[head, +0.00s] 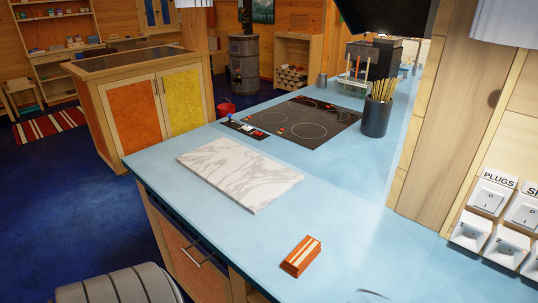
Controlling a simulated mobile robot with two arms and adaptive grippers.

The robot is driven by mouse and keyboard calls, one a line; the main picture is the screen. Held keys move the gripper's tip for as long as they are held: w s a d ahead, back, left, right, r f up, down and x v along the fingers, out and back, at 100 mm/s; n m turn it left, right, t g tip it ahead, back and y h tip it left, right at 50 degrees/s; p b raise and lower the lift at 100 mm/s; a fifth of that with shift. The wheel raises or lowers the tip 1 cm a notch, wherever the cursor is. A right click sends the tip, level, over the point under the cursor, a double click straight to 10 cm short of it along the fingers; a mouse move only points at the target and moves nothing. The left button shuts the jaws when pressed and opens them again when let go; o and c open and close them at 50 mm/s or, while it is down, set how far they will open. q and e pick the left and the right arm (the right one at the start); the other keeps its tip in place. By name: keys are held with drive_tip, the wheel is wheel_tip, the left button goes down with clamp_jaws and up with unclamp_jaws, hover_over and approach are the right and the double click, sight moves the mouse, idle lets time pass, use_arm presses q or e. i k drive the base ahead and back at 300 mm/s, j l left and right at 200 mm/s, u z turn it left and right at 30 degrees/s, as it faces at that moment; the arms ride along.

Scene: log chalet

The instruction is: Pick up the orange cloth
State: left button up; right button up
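A folded orange cloth with cream stripes (301,256) lies on the light blue countertop (345,235), near its front edge at the lower middle of the head view. It looks like a small, thick, flat stack, and nothing covers it. Neither of my grippers is in the head view.
A white marble board (240,173) lies left of and beyond the cloth. Behind it are a black cooktop (305,121) and a dark pot of sticks (377,113). White switches (490,196) are on the right wall. The counter around the cloth is mostly clear.

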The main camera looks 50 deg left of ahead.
sight(298, 261)
drive_tip(key=u, duration=1.3)
